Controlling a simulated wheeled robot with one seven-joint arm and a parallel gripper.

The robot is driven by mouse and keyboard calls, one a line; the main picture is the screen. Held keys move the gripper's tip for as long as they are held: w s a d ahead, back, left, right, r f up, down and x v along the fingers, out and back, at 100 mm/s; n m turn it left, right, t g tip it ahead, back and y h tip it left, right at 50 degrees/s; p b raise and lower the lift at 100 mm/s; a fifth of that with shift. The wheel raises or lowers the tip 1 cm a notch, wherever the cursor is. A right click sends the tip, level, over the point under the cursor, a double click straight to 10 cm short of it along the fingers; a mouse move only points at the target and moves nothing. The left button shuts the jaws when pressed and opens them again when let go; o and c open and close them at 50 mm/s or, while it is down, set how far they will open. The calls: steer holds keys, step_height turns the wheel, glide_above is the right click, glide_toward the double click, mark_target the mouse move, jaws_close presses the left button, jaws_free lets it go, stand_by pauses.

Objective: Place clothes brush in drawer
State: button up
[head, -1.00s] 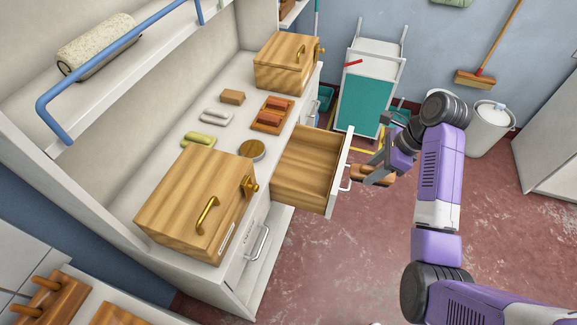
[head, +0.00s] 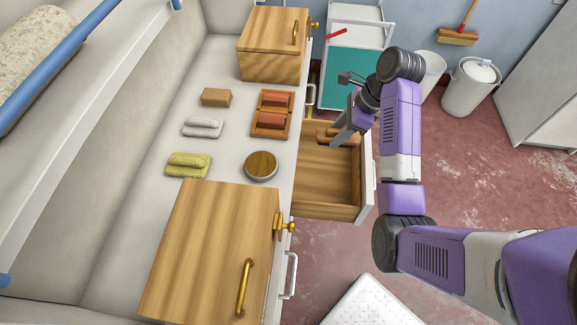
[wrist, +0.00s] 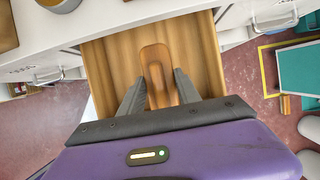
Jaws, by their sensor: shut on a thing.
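The open drawer (head: 320,210) sticks out from the white counter, with a bare wooden floor. My gripper (head: 338,138) is over its far part, pointing down. It is shut on the clothes brush (head: 324,133), a brown wooden piece with rounded ends. In the wrist view the brush (wrist: 155,58) lies between the two fingers (wrist: 158,92), with the drawer's wooden floor (wrist: 105,60) behind it. I cannot tell whether the brush touches the drawer floor. Its underside is hidden.
A teal-panelled cart (head: 352,75) stands beyond the drawer.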

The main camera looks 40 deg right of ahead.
steer(key=shift+w+f+b, duration=0.5)
steer(key=shift+w+f, duration=0.05)
steer(key=shift+f, duration=0.35)
step_height(320, 180, down, 13)
steer(key=shift+r+b, duration=0.1)
steer(key=shift+b, duration=0.45)
steer(key=w+a, duration=0.2)
steer(key=w, duration=0.1)
steer(key=shift+a+r, duration=0.15)
steer(key=shift+r, duration=0.05)
steer(key=w+a, duration=0.1)
steer(key=w+a+p, duration=0.1)
steer(key=w, duration=0.1)
steer(key=shift+w+a, duration=0.25)
steer(key=shift+a, duration=0.15)
steer(key=shift+s+f, duration=0.1)
steer(key=shift+f, duration=0.45)
steer(key=shift+f, duration=0.15)
steer(key=o, duration=1.3)
steer(key=shift+f, duration=0.1)
